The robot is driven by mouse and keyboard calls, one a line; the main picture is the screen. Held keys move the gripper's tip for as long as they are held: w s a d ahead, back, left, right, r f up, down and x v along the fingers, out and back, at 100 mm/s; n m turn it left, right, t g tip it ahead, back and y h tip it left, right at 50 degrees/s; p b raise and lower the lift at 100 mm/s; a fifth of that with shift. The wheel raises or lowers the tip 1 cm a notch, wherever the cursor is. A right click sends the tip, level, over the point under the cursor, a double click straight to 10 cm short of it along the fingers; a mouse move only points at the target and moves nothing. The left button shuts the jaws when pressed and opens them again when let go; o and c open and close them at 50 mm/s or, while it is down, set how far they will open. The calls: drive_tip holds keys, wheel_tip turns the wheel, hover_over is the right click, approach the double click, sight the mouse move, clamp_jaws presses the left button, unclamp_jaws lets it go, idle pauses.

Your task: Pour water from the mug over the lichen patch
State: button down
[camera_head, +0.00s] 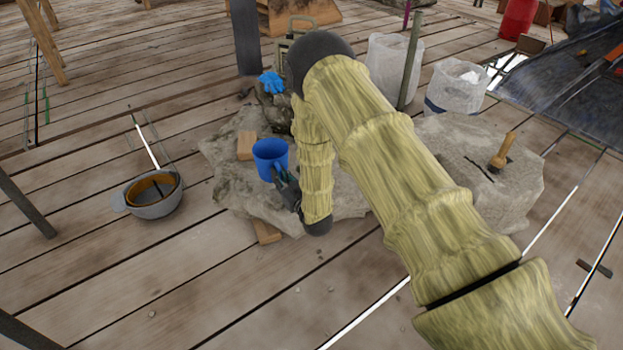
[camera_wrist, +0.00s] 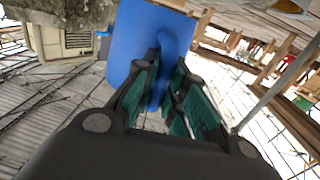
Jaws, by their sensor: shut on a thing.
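The blue mug (camera_head: 270,157) is held above the pale rock slab at the middle of the head view, roughly upright, with its dark opening facing up. My gripper (camera_head: 288,190) is shut on the mug at its near side. In the wrist view the mug (camera_wrist: 140,50) fills the upper middle, and the green-padded fingers of my gripper (camera_wrist: 165,95) close around its handle. I cannot see any water in it. I cannot make out the lichen patch; my arm hides part of the rock slab (camera_head: 228,170).
A grey bowl-like helmet (camera_head: 155,203) lies on the planks at the left. A stone block (camera_head: 500,190) with a wooden-handled brush (camera_head: 502,152) stands at the right. Blue gloves (camera_head: 271,82) and white buckets (camera_head: 455,85) are behind. Planks at the front left are clear.

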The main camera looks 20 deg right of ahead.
sight(286, 164)
drive_tip(key=shift+w+a+f, duration=0.1)
drive_tip(key=shift+w+f, duration=0.1)
drive_tip(key=shift+f, duration=0.25)
drive_tip(key=shift+f+b, duration=0.1)
drive_tip(key=shift+b, duration=0.35)
drive_tip(key=d+m+b, duration=0.1)
drive_tip(key=m, duration=0.1)
drive_tip(key=d+m+b, duration=0.1)
drive_tip(key=m, duration=0.1)
drive_tip(key=d+m+t+b, duration=0.1)
drive_tip(key=m, duration=0.1)
drive_tip(key=shift+w+d+r, duration=0.1)
drive_tip(key=shift+d+r, duration=0.2)
drive_tip(key=shift+r, duration=0.05)
drive_tip(key=shift+d+f+m+b, duration=0.15)
drive_tip(key=shift+d+m+b, duration=0.45)
drive_tip(key=shift+m+b, duration=0.25)
idle(1.0)
